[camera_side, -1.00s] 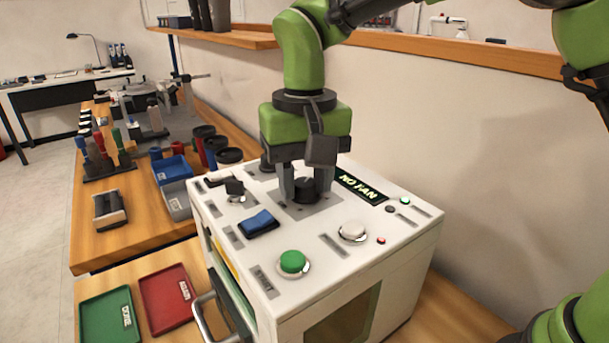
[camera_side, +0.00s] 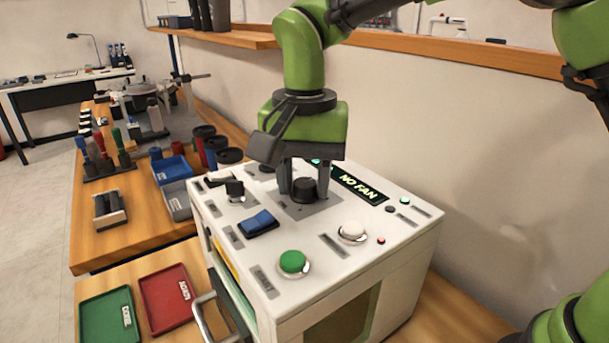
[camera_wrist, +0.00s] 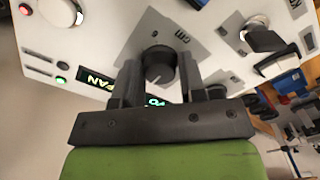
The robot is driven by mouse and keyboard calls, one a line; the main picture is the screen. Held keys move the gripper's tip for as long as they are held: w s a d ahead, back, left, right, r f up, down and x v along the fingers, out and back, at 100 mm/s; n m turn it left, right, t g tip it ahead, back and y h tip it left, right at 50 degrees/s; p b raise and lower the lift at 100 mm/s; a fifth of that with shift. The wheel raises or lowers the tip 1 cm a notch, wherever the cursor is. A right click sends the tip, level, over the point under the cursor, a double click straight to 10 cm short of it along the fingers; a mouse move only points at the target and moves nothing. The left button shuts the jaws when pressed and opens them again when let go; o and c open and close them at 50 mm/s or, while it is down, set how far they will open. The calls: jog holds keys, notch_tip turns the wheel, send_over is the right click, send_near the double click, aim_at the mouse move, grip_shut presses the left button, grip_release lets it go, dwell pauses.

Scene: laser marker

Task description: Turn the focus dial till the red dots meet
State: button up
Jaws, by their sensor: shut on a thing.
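The black focus dial (camera_side: 304,190) stands on a grey plate on top of the white machine (camera_side: 400,220). My gripper (camera_side: 304,184) points straight down and is shut on the dial, one finger on either side. In the wrist view the dial (camera_wrist: 158,62) sits between the two dark fingers of my gripper (camera_wrist: 160,78), with a pale mark on its top. No pair of red dots that could meet shows in either view.
Green (camera_side: 108,318) and red (camera_side: 166,298) trays lie at the left.

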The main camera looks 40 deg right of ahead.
aim_at(305, 182)
jog(key=o, duration=0.9)
jog(key=shift+r, duration=0.1)
notch_tip(305, 182, up, 9)
jog(key=shift+f, duration=0.15)
jog(key=shift+r, duration=0.55)
